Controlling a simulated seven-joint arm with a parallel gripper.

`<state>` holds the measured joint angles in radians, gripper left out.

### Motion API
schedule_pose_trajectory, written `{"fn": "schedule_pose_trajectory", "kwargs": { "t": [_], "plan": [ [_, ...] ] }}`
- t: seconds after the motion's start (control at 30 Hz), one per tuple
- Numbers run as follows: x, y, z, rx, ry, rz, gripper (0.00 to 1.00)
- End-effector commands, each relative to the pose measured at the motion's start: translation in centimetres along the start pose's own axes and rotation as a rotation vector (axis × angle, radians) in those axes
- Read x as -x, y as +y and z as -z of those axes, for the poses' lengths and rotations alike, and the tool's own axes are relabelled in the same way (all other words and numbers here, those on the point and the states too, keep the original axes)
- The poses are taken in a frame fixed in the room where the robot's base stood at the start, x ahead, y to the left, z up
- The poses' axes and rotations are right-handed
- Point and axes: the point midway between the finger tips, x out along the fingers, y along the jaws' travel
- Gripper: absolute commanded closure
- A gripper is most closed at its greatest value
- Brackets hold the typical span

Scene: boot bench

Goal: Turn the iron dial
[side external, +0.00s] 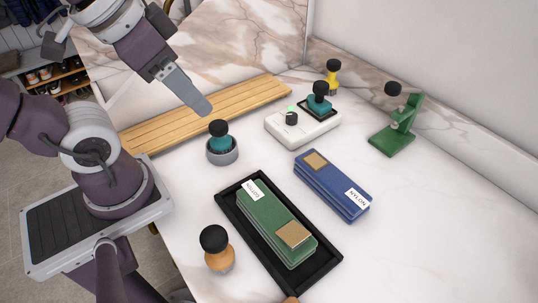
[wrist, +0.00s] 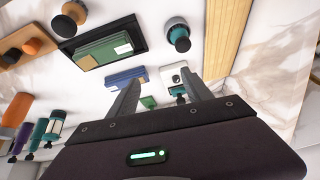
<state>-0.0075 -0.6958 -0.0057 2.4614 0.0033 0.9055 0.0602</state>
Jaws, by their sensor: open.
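The iron's white base (side external: 303,126) stands toward the back of the bench, with a black dial (side external: 291,119) and a small lit green light on top. A teal iron (side external: 319,102) with a black knob rests on a dark plate at the base's right end. My gripper (side external: 207,110) is in the air left of the base, above the wooden slats, apart from the dial. In the wrist view my gripper (wrist: 165,92) has its fingers spread with nothing between them. The white base (wrist: 173,73) shows beyond the fingers, partly hidden by the right one.
A teal-topped tool in a grey cup (side external: 222,150) stands between my gripper and the bench front. A black tray (side external: 232,203) holds green blocks. Blue blocks (side external: 330,185), a green stand (side external: 395,135), a yellow tool (side external: 333,75) and a wooden-handled tool (side external: 217,250) stand around.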

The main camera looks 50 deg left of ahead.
Motion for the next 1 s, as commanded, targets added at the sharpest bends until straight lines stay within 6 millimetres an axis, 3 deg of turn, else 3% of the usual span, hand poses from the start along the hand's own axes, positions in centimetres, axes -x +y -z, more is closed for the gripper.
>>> {"fn": "schedule_pose_trajectory", "kwargs": {
  "t": [0.17, 0.3, 0.4, 0.53, 0.67, 1.0],
  "plan": [
    [-3.0, -1.1, 7.5, -0.395, -0.164, -0.011, 0.52],
    [-9.4, -2.4, 13.4, -0.784, -0.299, -0.112, 0.52],
    [-14.6, -3.2, 15.8, -1.011, -0.356, -0.211, 0.52],
    [-18.8, -3.8, 16.8, -1.178, -0.381, -0.300, 0.52],
    [-20.3, -4.0, 16.8, -1.225, -0.386, -0.325, 0.52],
    [-25.5, -3.7, 14.1, -1.226, -0.386, -0.326, 0.52]
  ]
}}
